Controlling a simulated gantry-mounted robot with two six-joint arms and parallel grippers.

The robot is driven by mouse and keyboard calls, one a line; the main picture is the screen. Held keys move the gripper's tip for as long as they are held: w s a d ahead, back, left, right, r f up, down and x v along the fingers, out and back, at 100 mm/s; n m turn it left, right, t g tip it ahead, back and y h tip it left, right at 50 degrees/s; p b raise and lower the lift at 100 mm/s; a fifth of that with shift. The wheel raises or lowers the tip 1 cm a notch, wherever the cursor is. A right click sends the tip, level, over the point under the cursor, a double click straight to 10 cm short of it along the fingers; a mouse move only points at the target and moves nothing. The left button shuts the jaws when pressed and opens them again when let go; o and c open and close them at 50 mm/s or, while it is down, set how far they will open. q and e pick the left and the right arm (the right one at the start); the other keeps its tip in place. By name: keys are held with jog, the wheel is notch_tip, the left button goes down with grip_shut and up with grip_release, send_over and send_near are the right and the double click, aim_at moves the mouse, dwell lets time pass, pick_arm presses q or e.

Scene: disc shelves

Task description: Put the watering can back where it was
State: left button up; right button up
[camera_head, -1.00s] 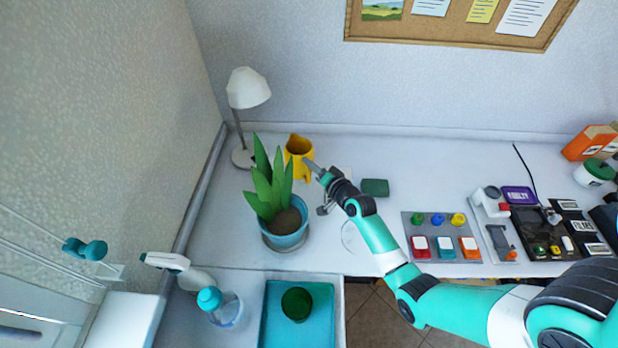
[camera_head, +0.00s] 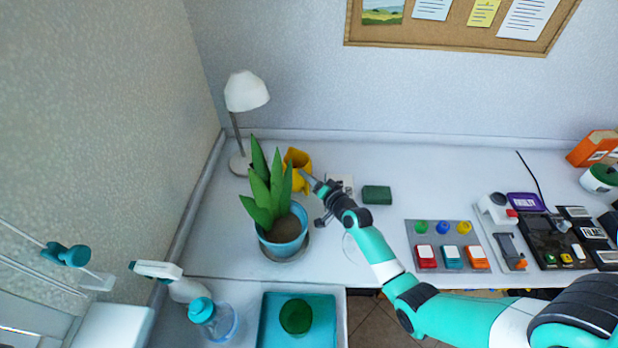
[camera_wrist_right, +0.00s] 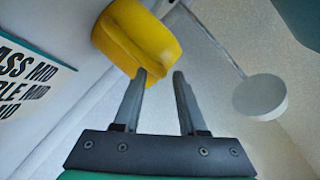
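The yellow watering can (camera_head: 297,168) stands at the back left of the desk, just behind and to the right of the potted plant (camera_head: 284,240), whose leaves partly cover it. My right gripper (camera_head: 306,176) reaches it from the right. In the right wrist view the can (camera_wrist_right: 138,35) lies beyond the fingertips, mostly past the left finger. Whether the left fingertip touches the can, I cannot tell. My left gripper is not in view.
A white lamp (camera_head: 246,92) stands behind the plant; it also shows in the right wrist view (camera_wrist_right: 260,96). A green block (camera_head: 377,195) and a button panel (camera_head: 445,245) lie to the right. A spray bottle (camera_head: 180,282) stands front left.

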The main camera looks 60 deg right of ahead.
jog(key=shift+p+v, duration=1.8)
jog(key=shift+v, duration=4.25)
jog(key=shift+r, duration=0.2)
